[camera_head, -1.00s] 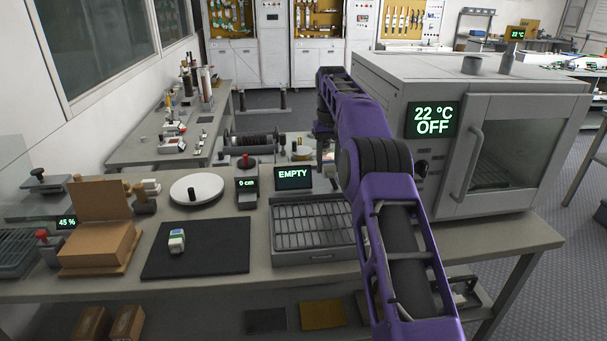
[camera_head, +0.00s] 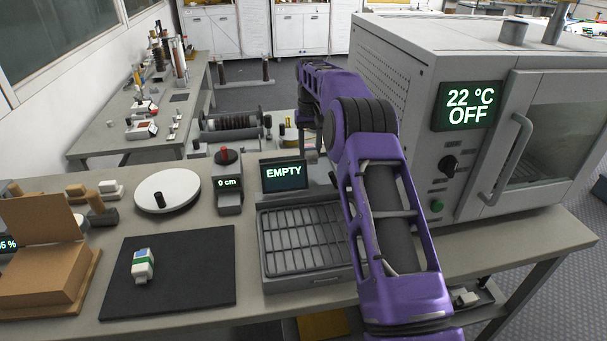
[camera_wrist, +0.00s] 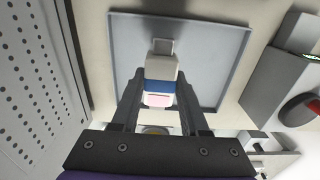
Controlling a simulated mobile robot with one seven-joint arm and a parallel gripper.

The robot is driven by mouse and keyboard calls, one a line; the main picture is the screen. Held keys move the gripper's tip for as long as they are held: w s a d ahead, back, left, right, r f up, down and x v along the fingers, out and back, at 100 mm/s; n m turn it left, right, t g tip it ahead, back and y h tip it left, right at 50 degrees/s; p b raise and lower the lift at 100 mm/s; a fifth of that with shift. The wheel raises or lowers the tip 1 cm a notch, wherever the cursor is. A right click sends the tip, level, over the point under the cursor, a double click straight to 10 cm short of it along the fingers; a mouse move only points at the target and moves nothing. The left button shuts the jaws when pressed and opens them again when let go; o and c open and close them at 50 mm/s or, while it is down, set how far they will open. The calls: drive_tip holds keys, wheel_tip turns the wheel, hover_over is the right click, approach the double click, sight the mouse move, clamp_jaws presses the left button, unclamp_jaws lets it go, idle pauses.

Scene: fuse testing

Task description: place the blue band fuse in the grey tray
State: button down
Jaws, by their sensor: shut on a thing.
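My gripper (camera_wrist: 160,82) is shut on the blue band fuse (camera_wrist: 162,69) in the wrist view. The fuse has a pale body, a blue band and a metal tab pointing toward the top of the picture. It lies between the two dark fingers. Behind it is a flat grey tray (camera_wrist: 215,62) with a raised rim, and the fuse overlaps the tray's area in the picture. I cannot tell whether the fuse touches the tray. In the head view my purple arm reaches past the screen, and the fuse cannot be made out there.
A green-banded fuse (camera_head: 143,264) lies on a black mat (camera_head: 200,270). A slatted rack (camera_head: 315,240) sits below a screen (camera_head: 284,177) reading EMPTY. An oven (camera_head: 408,110) reading 22 °C OFF stands right of my arm. Its perforated side (camera_wrist: 40,90) is close in the wrist view.

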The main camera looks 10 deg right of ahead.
sight(310, 149)
wheel_tip(310, 149, down, 8)
drive_tip(key=shift+r, duration=0.25)
drive_tip(key=shift+f+b, duration=0.1)
drive_tip(key=shift+b, duration=0.2)
drive_tip(key=shift+c, duration=2.1)
unclamp_jaws()
wheel_tip(310, 149, up, 12)
drive_tip(key=shift+r+p, duration=0.1)
drive_tip(key=shift+p, duration=0.75)
